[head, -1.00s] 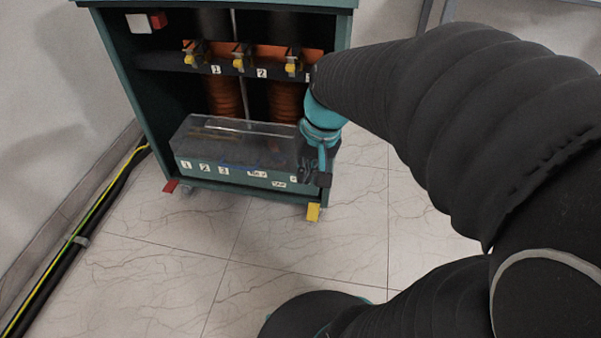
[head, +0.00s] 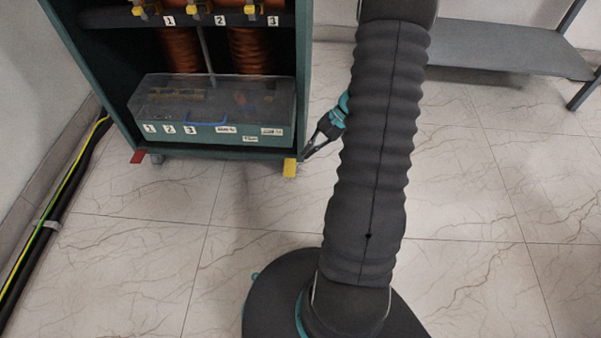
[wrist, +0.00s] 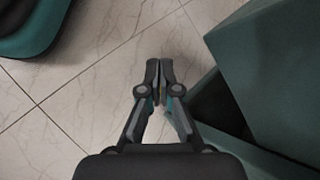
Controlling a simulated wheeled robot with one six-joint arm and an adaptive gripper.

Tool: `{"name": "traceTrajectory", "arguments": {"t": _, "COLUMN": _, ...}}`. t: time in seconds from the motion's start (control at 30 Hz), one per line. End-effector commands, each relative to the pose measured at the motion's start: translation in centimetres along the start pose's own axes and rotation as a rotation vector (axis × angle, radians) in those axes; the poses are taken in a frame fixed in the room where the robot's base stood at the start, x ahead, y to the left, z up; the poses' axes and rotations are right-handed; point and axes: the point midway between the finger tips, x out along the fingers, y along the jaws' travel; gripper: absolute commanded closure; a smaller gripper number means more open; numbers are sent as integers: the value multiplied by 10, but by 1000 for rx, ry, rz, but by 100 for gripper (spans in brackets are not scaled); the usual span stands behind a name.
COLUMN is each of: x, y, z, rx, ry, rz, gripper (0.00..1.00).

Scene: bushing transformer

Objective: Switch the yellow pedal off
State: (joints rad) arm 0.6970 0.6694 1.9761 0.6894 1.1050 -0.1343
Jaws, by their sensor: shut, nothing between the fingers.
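The yellow pedal (head: 290,168) sticks out at the bottom right front corner of the green transformer cabinet (head: 303,80). My gripper (head: 303,157) is beside that corner, just right of the pedal and close to it. In the wrist view my gripper (wrist: 160,64) has its fingers together with nothing held. A small sliver of yellow shows between or behind the fingers there; most of the pedal is hidden. I cannot tell whether the fingers touch the pedal.
A red pedal (head: 138,156) is at the cabinet's bottom left corner. A clear-lidded box (head: 215,105) with labels sits inside the cabinet. A grey shelf (head: 510,50) stands at the back right. Cables (head: 50,215) run along the left wall. The tiled floor in front is clear.

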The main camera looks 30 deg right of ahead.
Motion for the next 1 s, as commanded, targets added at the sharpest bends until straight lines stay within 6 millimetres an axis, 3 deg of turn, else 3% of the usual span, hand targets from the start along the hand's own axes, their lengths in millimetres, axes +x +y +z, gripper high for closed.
{"name": "traceTrajectory", "arguments": {"t": 0.03, "x": 11, "y": 9, "z": -20, "rx": 44, "ry": -24, "rz": -42, "gripper": 100}}
{"name": "traceTrajectory", "arguments": {"t": 0.4, "x": 64, "y": 44, "z": -142, "rx": 292, "ry": -123, "rz": -430, "gripper": 100}}
{"name": "traceTrajectory", "arguments": {"t": 0.6, "x": 89, "y": 71, "z": -195, "rx": 394, "ry": -138, "rz": -617, "gripper": 100}}
{"name": "traceTrajectory", "arguments": {"t": 0.8, "x": 102, "y": 87, "z": -222, "rx": 445, "ry": -137, "rz": -718, "gripper": 100}}
{"name": "traceTrajectory", "arguments": {"t": 1.0, "x": 103, "y": 90, "z": -226, "rx": 453, "ry": -134, "rz": -739, "gripper": 100}}
